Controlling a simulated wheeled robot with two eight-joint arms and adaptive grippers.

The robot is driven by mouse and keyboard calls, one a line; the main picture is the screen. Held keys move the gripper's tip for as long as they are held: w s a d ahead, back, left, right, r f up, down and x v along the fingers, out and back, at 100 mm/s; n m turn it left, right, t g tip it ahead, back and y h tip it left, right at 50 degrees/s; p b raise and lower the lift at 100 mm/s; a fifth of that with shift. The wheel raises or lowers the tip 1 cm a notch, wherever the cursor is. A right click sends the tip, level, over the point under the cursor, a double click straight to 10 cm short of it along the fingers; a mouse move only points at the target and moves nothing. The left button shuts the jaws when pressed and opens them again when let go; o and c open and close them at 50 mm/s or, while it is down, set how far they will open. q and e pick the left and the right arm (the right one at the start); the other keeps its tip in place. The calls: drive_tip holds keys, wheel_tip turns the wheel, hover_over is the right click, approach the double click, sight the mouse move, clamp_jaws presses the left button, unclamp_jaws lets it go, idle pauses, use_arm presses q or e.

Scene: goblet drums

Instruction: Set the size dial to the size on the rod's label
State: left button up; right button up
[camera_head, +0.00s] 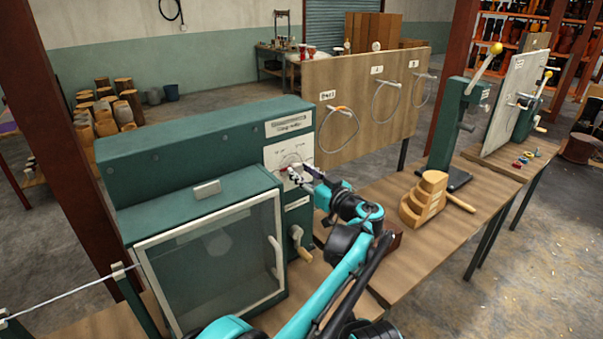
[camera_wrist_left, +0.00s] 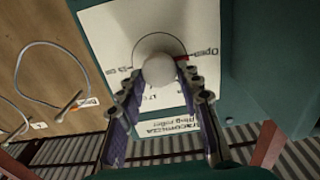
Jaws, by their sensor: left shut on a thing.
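The size dial (camera_wrist_left: 159,70) is a pale round knob on a white plate (camera_wrist_left: 115,25) with a printed arc, a red mark and small lettering, including "Open". The plate also shows in the head view (camera_head: 276,157), on the front of the green ring-roller machine (camera_head: 200,150). My left gripper (camera_head: 294,175) is at the dial, its fingers on both sides of the knob and shut on it. A thin pale rod (camera_head: 65,293) lies across green posts at the lower left; I cannot see a label on it. My right gripper is not in view.
A glass-fronted door (camera_head: 215,265) and a crank (camera_head: 300,243) are on the machine's front. A wooden board (camera_head: 350,85) with hanging rings stands behind. A stepped wooden block (camera_head: 425,197) sits on the table to the right, with bare tabletop (camera_head: 385,185) left of it.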

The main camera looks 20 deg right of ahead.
use_arm(q)
drive_tip(key=shift+r+m, duration=0.1)
drive_tip(key=shift+m, duration=0.3)
drive_tip(key=m+p, duration=0.2)
drive_tip(key=m, duration=0.2)
drive_tip(key=shift+w, duration=0.1)
drive_tip(key=m+p, duration=0.2)
drive_tip(key=m, duration=0.4)
drive_tip(key=shift+d, duration=0.15)
drive_tip(key=m, duration=0.3)
drive_tip(key=m+p, duration=0.1)
drive_tip(key=m, duration=0.2)
drive_tip(key=shift+f+m, duration=0.2)
drive_tip(key=shift+m, duration=0.1)
drive_tip(key=m, duration=0.6)
drive_tip(key=shift+f+p, duration=0.1)
drive_tip(key=shift+p, duration=0.25)
drive_tip(key=shift+m, duration=0.3)
drive_tip(key=o, duration=1.2)
drive_tip(key=shift+w+f, duration=0.1)
drive_tip(key=shift+w, duration=0.05)
drive_tip(key=shift+c, duration=0.2)
